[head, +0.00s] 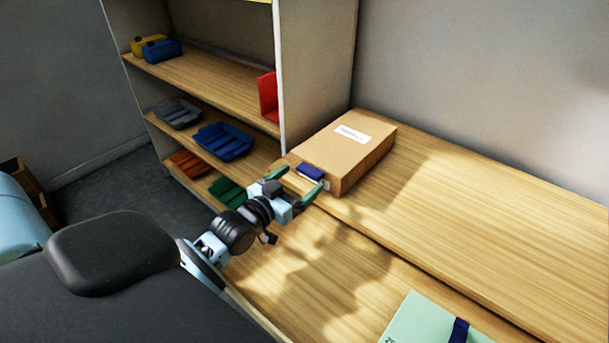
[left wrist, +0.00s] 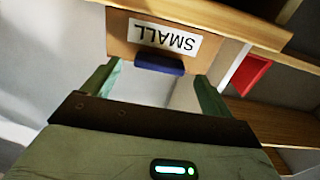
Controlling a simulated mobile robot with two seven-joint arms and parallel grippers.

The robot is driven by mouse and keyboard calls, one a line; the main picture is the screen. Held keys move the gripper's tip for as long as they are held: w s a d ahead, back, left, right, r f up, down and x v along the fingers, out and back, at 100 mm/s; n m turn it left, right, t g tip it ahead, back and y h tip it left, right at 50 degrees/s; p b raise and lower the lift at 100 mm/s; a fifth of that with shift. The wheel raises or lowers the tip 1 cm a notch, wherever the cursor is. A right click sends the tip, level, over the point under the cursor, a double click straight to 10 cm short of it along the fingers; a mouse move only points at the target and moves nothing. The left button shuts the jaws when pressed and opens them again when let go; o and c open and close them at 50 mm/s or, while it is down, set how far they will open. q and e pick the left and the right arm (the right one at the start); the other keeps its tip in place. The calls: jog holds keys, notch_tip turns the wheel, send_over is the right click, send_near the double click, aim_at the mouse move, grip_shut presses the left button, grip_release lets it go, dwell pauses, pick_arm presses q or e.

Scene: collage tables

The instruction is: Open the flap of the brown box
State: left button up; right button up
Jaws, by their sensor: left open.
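The brown box (head: 352,145) stands on the wooden table against the shelf unit, with a white label on its top. Its lid and sides look closed. A blue tab (head: 311,171) sticks out from its near end. In the left wrist view the brown panel (left wrist: 120,27) carries an upside-down "SMALL" label, with the blue tab (left wrist: 158,65) below it. My left gripper (head: 297,178) is open at that end, its green fingers on either side of the tab. In the left wrist view (left wrist: 157,72) the fingers show no clear contact with it. My right gripper is out of view.
The shelf unit (head: 317,70) rises behind and left of the box, holding blue, grey, orange and green trays and a red item (head: 268,97). A pale green box with a dark blue band (head: 425,318) lies at the front. The table right of the brown box is clear.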

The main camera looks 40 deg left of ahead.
aim_at(306, 174)
pick_arm(q)
jog(key=shift+w+d, duration=0.15)
jog(key=shift+w, duration=1.35)
jog(key=shift+r, duration=0.1)
jog(key=c, duration=1.4)
